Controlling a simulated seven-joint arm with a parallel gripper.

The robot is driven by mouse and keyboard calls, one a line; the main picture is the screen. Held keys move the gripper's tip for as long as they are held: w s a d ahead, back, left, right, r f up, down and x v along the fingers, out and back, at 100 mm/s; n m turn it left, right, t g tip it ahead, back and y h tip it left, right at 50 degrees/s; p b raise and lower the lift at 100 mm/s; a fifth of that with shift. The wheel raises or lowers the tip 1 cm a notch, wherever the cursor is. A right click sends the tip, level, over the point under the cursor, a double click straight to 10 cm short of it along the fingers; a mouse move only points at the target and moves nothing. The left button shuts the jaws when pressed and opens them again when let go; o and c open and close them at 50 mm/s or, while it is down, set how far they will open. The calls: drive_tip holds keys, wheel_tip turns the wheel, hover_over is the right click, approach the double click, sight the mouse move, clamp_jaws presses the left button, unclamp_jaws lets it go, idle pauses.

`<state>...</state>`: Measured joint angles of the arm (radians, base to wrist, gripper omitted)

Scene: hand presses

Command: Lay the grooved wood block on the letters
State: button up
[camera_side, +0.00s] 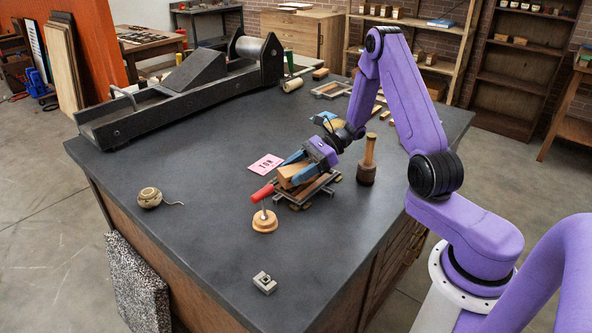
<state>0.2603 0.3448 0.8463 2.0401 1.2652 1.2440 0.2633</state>
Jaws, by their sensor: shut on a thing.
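My gripper (296,168) has a purple hand and blue fingers, and points down and left. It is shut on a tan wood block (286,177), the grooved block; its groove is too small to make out. The block is over the left part of a dark frame with wooden bars (322,186) on the grey table. I cannot tell whether the block touches what is below it. The letters in the frame are hidden or too small to see.
A wooden mallet (367,160) stands upright to the right. A string ball (149,197) and small metal block (265,283) lie apart. A long press (180,92) fills the back left.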

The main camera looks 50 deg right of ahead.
drive_tip(key=shift+f, duration=0.1)
drive_tip(key=o, duration=1.1)
